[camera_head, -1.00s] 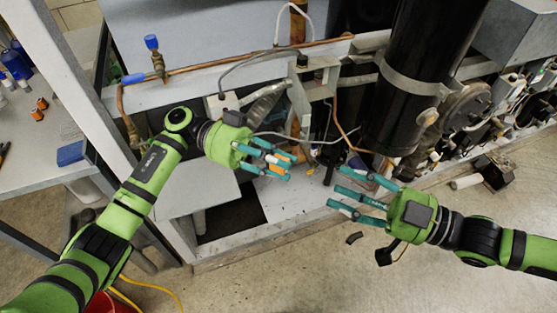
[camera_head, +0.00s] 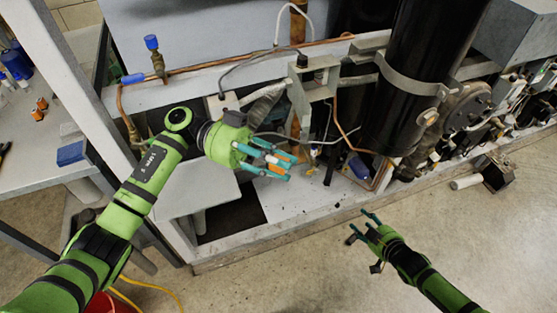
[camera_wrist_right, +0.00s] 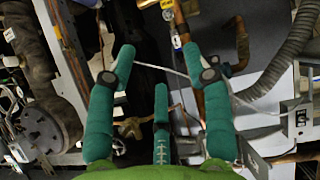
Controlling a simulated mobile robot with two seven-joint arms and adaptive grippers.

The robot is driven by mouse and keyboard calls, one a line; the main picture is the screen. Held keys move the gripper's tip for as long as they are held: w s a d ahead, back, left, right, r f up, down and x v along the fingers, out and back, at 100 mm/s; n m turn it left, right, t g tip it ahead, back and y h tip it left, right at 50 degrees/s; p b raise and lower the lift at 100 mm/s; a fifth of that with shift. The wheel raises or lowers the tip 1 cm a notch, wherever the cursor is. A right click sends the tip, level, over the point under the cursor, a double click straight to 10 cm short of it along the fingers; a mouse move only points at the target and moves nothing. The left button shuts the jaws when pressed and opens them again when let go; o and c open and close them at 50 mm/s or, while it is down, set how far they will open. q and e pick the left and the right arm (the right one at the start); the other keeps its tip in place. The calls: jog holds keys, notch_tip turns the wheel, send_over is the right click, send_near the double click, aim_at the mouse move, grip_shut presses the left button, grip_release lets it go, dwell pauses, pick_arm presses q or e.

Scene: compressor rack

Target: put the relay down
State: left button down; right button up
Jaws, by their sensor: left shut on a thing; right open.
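My left gripper (camera_head: 280,164) is shut on a small orange thing (camera_head: 279,157), mostly hidden between its teal fingers. I take it to be the relay, but its shape is too small and covered to be sure. The gripper holds it above the pale base plate (camera_head: 300,197) of the rack; I cannot tell whether it touches anything below. My right gripper (camera_head: 360,227) is open and empty in front of the rack's front edge, over the floor. In the right wrist view its spread teal fingers (camera_wrist_right: 166,68) have nothing between them; pipes and a thin white wire show behind.
A tall black cylinder (camera_head: 420,80) stands on the rack right of my left gripper. Copper pipe (camera_head: 240,63) and a grey bracket (camera_head: 303,95) rise behind it. A workbench (camera_head: 40,150) is at the left. The floor (camera_head: 300,270) in front is mostly clear.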

jog(key=s+d+f+m+g+h, duration=0.1)
jog(key=s+f+m+g+h, duration=0.3)
jog(key=s+f, duration=1.3)
jog(key=s+a+f+g, duration=0.2)
jog(key=s+f+g, duration=0.1)
jog(key=s, duration=0.8)
jog(key=s+a+f+g, duration=0.3)
jog(key=s+f, duration=0.1)
jog(key=s, duration=0.7)
